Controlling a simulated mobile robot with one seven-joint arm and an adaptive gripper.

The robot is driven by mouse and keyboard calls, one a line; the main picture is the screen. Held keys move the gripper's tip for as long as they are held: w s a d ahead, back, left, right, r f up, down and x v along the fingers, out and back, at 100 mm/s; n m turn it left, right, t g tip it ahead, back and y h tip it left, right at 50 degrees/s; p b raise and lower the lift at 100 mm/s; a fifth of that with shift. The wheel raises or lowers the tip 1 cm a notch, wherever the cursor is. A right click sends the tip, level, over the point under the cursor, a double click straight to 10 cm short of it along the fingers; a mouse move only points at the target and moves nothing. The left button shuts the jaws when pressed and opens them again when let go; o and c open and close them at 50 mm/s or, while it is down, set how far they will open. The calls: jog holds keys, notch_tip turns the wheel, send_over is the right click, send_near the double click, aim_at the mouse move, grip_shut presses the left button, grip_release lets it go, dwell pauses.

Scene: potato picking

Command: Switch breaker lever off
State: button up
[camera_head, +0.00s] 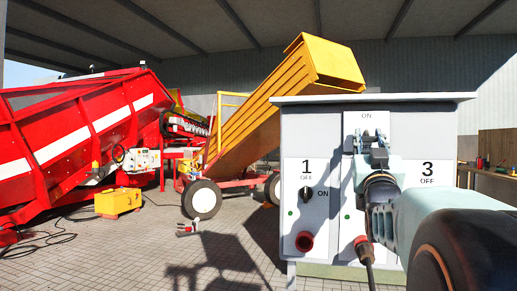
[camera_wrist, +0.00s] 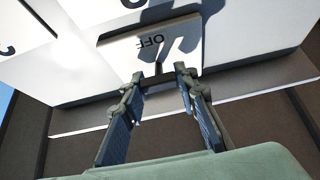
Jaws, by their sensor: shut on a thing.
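The electrical cabinet (camera_head: 300,125) stands at the right in the head view, with white panels on its grey front. My gripper (camera_head: 372,143) is at its middle panel (camera_head: 349,205), just below an ON label (camera_head: 366,116). In the wrist view, my gripper (camera_wrist: 162,78) has its two fingers on either side of a thin dark part, the breaker lever (camera_wrist: 158,68), and is shut on it.
The left panel 1 has a black rotary knob (camera_head: 304,241) and a red socket (camera_head: 305,241). Panel 3 (camera_head: 427,172) is partly behind my arm. A red machine (camera_head: 75,140), a yellow conveyor (camera_head: 270,105) and a yellow box (camera_head: 118,202) stand left. Paving between is mostly clear.

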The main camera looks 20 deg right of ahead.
jog(key=shift+r, duration=0.1)
jog(key=o, duration=1.1)
jog(key=shift+o, duration=0.2)
jog(key=shift+r+p, duration=0.1)
jog(key=shift+p, duration=0.5)
jog(key=shift+r+g+p, duration=0.25)
jog(key=shift+g+p, duration=0.15)
jog(key=shift+p, duration=0.6)
jog(key=shift+r+p, duration=0.1)
jog(key=shift+p, duration=1)
jog(key=g+p, duration=0.1)
jog(key=p, duration=0.3)
jog(key=shift+s+r+y, duration=0.1)
jog(key=shift+r+y, duration=0.05)
jog(key=shift+y, duration=0.15)
